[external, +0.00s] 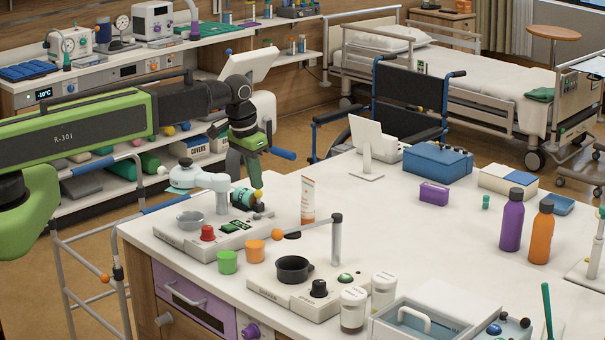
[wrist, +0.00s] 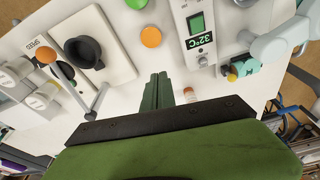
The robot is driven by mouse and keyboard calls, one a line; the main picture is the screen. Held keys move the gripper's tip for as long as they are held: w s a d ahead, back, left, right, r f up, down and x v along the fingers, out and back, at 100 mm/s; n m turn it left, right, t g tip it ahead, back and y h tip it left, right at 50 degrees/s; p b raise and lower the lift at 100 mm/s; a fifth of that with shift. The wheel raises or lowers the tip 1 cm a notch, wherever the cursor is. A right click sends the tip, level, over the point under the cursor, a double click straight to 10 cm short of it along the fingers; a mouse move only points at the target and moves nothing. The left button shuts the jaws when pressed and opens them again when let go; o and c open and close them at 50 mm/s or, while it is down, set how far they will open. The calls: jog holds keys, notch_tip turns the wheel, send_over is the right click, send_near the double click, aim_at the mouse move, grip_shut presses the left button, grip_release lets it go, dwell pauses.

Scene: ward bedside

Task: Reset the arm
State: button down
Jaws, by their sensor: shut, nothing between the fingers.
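My gripper (external: 256,187) hangs from the end of my green and black arm, fingers pointing down, above the left part of the white table (external: 420,240). In the wrist view its green fingers (wrist: 158,78) lie side by side, shut with nothing between them. In the external view it overlaps the teal and black part (external: 243,197) of a bench device; I cannot tell how much room is between them.
Below stand a device with a red knob (external: 207,232), green (external: 227,262) and orange (external: 255,251) cups, a white tube (external: 308,200), and a unit with a black bowl (external: 293,269). Purple (external: 512,220) and orange (external: 541,232) bottles stand right. The table's middle is mostly clear.

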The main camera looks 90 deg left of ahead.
jog(key=w+d+m+g+h, duration=0.1)
jog(key=d+m, duration=0.6)
jog(key=d, duration=3.4)
notch_tip(320, 180, down, 10)
jog(key=s+g+b, duration=0.1)
jog(key=s+b, duration=0.1)
jog(key=b, duration=0.7)
jog(key=shift+s+d, duration=0.3)
jog(key=shift+d, duration=0.05)
